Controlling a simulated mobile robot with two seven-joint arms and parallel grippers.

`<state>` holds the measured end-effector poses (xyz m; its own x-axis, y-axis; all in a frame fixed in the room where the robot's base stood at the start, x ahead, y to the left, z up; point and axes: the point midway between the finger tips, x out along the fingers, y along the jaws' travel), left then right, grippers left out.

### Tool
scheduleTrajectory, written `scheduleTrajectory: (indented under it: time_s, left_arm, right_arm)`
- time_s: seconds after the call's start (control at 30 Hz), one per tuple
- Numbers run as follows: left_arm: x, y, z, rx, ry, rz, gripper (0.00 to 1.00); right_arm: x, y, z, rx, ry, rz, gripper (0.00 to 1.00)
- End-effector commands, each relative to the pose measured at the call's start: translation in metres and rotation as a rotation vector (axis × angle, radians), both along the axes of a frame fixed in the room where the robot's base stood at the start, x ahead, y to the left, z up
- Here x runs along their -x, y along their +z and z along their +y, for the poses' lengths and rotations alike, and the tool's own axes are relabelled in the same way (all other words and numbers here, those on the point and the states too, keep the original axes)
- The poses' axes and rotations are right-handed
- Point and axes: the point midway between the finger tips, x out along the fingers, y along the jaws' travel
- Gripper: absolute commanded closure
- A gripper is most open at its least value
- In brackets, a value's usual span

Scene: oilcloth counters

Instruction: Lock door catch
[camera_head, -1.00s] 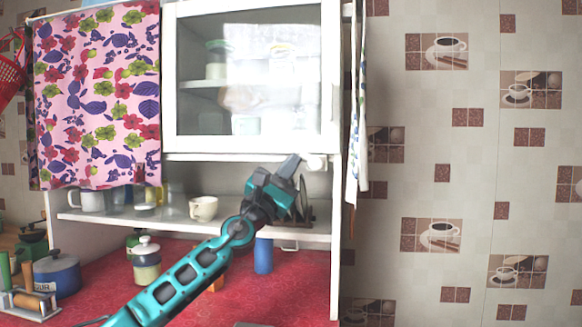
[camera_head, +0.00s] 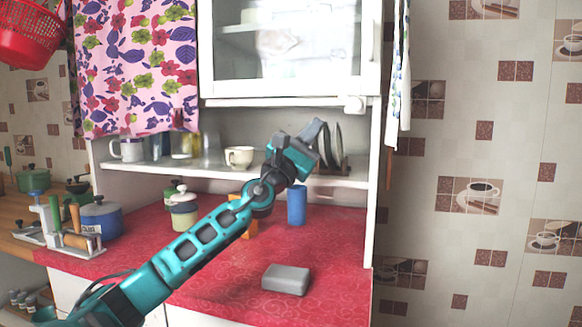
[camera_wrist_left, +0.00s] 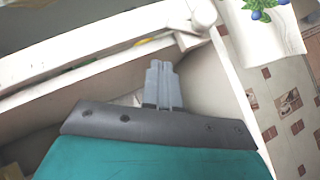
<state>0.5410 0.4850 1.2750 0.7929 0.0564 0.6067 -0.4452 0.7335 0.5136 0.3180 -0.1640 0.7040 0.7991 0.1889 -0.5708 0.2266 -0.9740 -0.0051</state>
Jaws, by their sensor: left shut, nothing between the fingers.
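The white door catch (camera_head: 354,104) sits under the lower right corner of the glass cabinet door (camera_head: 290,90). It also shows in the left wrist view as a rounded white knob (camera_wrist_left: 203,12) at the top right. My left gripper (camera_head: 318,127) is below and to the left of the catch, apart from it. Its grey fingers (camera_wrist_left: 161,68) are together and empty, pointing up towards the cabinet's bottom edge. The door looks closed against its frame. Whether the catch is turned across the door cannot be told. My right gripper is not in view.
A shelf (camera_head: 210,169) holds a cream cup (camera_head: 239,157) and a rack of plates (camera_head: 338,150) near my left gripper. A blue cup (camera_head: 296,205) and a grey box (camera_head: 286,279) are on the red counter (camera_head: 235,285). A towel (camera_head: 398,80) hangs at the right.

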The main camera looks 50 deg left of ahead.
Motion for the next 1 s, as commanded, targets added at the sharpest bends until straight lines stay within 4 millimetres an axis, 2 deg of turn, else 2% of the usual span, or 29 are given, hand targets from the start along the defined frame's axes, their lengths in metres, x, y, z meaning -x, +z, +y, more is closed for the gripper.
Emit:
scheduleTrajectory:
  time_s: [0.13, 0.6, 1.0]
  left_arm:
    - [0.014, -0.014, -0.001, 0.0, -0.001, 0.005, 1.0]
    - [0.053, -0.042, -0.005, 0.002, -0.004, 0.003, 1.0]
    - [0.063, -0.047, -0.005, 0.0, -0.002, 0.001, 1.0]
  right_arm:
    - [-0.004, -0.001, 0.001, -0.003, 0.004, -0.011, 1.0]
    - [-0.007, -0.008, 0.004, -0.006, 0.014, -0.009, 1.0]
    - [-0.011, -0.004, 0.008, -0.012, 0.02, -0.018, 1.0]
